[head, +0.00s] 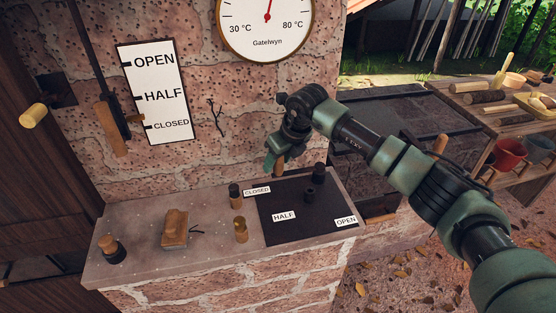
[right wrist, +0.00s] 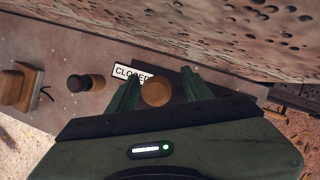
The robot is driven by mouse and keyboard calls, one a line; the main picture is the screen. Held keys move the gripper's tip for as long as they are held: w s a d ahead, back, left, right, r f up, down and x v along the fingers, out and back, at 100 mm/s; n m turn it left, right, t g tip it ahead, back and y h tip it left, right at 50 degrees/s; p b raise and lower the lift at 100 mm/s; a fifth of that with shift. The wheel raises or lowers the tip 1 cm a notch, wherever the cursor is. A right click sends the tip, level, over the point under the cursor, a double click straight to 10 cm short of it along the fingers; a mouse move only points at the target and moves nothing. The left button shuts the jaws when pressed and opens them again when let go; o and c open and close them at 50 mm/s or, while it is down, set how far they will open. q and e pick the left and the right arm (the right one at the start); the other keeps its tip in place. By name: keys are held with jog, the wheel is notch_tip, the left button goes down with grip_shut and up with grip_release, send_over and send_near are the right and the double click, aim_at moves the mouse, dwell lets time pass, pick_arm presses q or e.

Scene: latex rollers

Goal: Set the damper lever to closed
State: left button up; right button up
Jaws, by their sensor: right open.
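A dark plate (head: 272,229) on the stone ledge carries the labels CLOSED (head: 257,190), HALF (head: 284,216) and OPEN (head: 346,221). A round wooden knob (right wrist: 156,93) stands near the CLOSED label; only part of it shows in the head view (head: 280,170). My right gripper (head: 277,163) points down at the knob. In the right wrist view its green fingers are open on either side of the knob, with gaps visible. Any arm linking the knob to the plate is hidden. A wall lever with a wooden handle (head: 111,128) hangs beside an OPEN/HALF/CLOSED sign (head: 158,80). My left gripper is out of view.
A dark-and-wood peg (head: 235,193), a brass piece (head: 241,230), a wooden block (head: 175,229) and another knob (head: 109,247) stand on the ledge. The brick wall is close behind the gripper. A side table (head: 500,120) stands right.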

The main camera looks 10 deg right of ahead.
jog(key=b+v, duration=0.1)
jog(key=v, duration=0.6)
jog(key=shift+r, duration=0.4)
jog(key=shift+s+d, duration=0.1)
